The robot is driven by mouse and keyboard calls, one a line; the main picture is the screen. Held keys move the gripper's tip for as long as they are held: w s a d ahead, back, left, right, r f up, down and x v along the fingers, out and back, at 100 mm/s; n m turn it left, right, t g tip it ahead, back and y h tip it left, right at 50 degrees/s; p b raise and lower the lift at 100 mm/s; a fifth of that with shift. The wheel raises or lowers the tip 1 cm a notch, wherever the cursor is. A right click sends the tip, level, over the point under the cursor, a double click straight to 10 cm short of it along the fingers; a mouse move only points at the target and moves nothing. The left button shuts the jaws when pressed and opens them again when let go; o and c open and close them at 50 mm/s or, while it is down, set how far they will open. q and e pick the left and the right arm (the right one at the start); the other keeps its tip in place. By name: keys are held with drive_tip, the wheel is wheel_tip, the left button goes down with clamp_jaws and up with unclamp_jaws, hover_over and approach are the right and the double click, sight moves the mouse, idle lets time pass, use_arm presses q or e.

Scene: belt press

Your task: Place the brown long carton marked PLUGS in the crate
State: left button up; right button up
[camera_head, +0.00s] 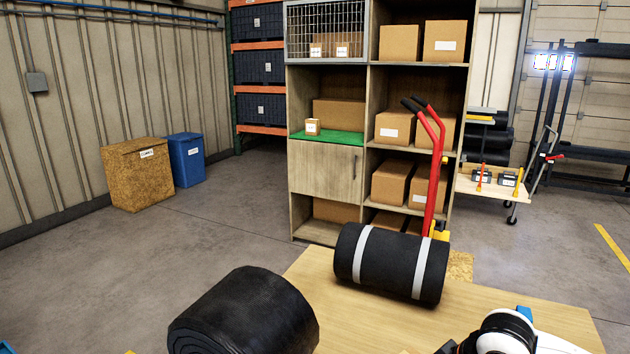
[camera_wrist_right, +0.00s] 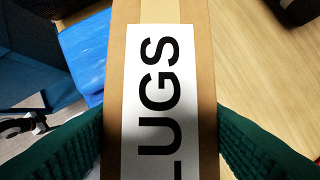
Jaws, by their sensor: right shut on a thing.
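The brown long carton (camera_wrist_right: 118,70) fills the middle of the right wrist view. Its white label shows the letters "UGS" and part of one more letter. My right gripper (camera_wrist_right: 160,113) is shut on the carton, with one green ridged pad against each side. The carton's far end and lower end are cut off by the picture. In the head view part of my right arm shows at the bottom right, but the carton cannot be made out there. My left gripper is not in view. I cannot identify the crate for certain in either view.
In the wrist view, bright blue (camera_wrist_right: 83,50) and dark blue (camera_wrist_right: 30,65) surfaces lie left of the carton, beside a wooden top (camera_wrist_right: 265,75). Two black rolls (camera_head: 245,315) (camera_head: 390,262) are at the table (camera_head: 350,320). A shelf unit (camera_head: 370,90) stands behind.

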drive_tip(key=r+m, duration=0.1)
drive_tip(key=s+a+m+h, duration=0.1)
drive_tip(key=m, duration=0.1)
drive_tip(key=r+m, duration=0.1)
drive_tip(key=shift+s+a+r+m+t+h, duration=0.3)
drive_tip(key=shift+s+a+h, duration=0.05)
drive_tip(key=shift+a+h, duration=0.05)
drive_tip(key=shift+s+a+r+m+h, duration=0.15)
drive_tip(key=shift+s+r+m+h, duration=0.15)
drive_tip(key=shift+m, duration=0.35)
drive_tip(key=shift+s+a+r+m+h, duration=0.2)
drive_tip(key=shift+r+m, duration=0.1)
drive_tip(key=shift+m, duration=0.35)
drive_tip(key=shift+w+d, duration=0.1)
drive_tip(key=shift+d, duration=0.1)
